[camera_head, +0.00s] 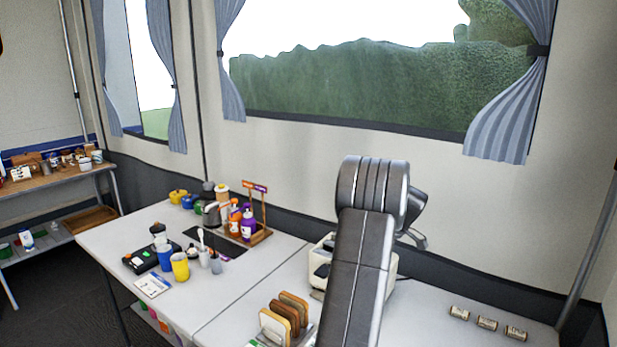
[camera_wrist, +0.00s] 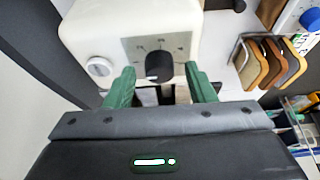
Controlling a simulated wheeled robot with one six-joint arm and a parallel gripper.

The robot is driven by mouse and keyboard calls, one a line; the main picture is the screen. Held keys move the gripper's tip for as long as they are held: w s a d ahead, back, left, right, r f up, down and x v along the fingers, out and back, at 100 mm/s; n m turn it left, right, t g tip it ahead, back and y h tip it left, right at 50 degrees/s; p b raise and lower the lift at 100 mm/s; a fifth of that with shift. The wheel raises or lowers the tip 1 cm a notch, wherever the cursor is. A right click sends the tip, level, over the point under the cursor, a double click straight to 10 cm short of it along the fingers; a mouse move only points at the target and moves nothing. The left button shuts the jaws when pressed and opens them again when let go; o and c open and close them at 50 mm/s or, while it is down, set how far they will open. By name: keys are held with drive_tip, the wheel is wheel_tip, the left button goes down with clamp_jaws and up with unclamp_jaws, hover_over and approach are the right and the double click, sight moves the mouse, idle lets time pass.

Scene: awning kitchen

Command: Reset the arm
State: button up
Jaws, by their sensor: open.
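My gripper (camera_wrist: 161,88) shows in the wrist view with its two green fingers spread apart, open and with nothing held between them. The fingers point toward the front of a cream-white appliance, which looks like a toaster (camera_wrist: 100,40), with a dark dial and a white knob. The dial appears between the fingertips; whether they touch the appliance I cannot tell. In the head view my arm rises in front of the toaster (camera_head: 391,285) and hides much of it. The gripper's fingers are hidden in the head view.
Slices in a rack (camera_head: 285,318) stand left of my arm; the rack also shows in the wrist view (camera_wrist: 240,66). Several small cans (camera_head: 487,323) lie at the right. Bottles (camera_head: 248,224), a yellow cup (camera_head: 180,267) and a kettle stand on the left table. A wall is behind.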

drive_tip(key=m+t+h, duration=0.1)
drive_tip(key=m, duration=0.3)
drive_tip(key=shift+s+a+r+m+p, duration=0.1)
drive_tip(key=shift+m+p, duration=0.25)
drive_tip(key=shift+m, duration=0.05)
drive_tip(key=shift+a+m+t+h+p, duration=0.1)
drive_tip(key=shift+m+t+h+p, duration=0.5)
drive_tip(key=shift+m, duration=1.4)
drive_tip(key=shift+h, duration=0.3)
